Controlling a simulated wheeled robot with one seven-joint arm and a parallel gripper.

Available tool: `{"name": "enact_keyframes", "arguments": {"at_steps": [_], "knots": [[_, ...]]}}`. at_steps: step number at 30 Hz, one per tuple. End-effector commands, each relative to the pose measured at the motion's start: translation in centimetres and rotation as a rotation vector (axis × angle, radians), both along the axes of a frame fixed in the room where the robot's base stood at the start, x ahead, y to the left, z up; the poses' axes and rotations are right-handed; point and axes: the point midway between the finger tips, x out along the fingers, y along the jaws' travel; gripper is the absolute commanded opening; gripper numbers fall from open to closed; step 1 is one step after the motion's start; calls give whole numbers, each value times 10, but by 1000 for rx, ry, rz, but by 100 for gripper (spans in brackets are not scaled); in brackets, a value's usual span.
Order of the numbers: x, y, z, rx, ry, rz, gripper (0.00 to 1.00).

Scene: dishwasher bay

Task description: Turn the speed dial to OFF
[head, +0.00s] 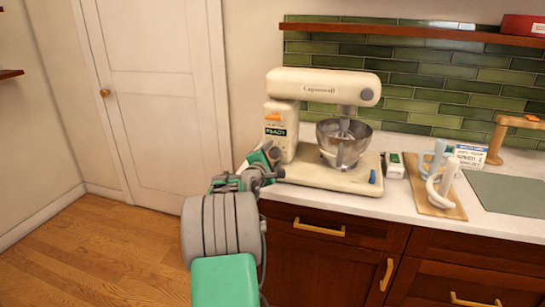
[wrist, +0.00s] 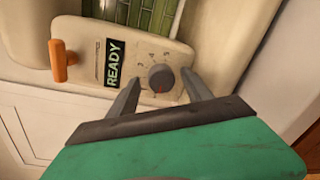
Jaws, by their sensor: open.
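The cream stand mixer (head: 310,84) stands on the white counter with a metal bowl (head: 344,143) under its head. In the wrist view, its side panel (wrist: 90,40) carries a round dark grey speed dial (wrist: 161,77) with a small reddish mark at its lower edge. My gripper (wrist: 161,77) is open, with one finger on each side of the dial. I cannot tell whether either finger touches it. In the head view my gripper (head: 274,160) is at the mixer's left side and partly hides the panel.
An orange lever (wrist: 62,62) and a READY label (wrist: 114,64) sit beside the dial. A wooden board (head: 452,207) with mugs (head: 446,178) lies on the counter to the right. A wooden shelf (head: 420,33) runs above. The floor (head: 95,240) at left is clear.

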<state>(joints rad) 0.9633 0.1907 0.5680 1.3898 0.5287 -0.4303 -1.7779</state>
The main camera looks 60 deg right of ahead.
Motion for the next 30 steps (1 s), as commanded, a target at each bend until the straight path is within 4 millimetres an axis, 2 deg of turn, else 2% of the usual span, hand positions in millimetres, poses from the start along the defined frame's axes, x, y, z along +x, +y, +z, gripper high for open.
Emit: {"name": "enact_keyframes", "arguments": {"at_steps": [5, 7, 15, 18, 30], "knots": [[0, 2, -1, 1, 0, 0, 58], [0, 9, 0, 1, 0, 2, 58], [-7, 61, 5, -1, 0, 3, 58], [-9, 73, 5, 0, 0, 2, 58], [-10, 77, 6, 1, 0, 0, 58]]}}
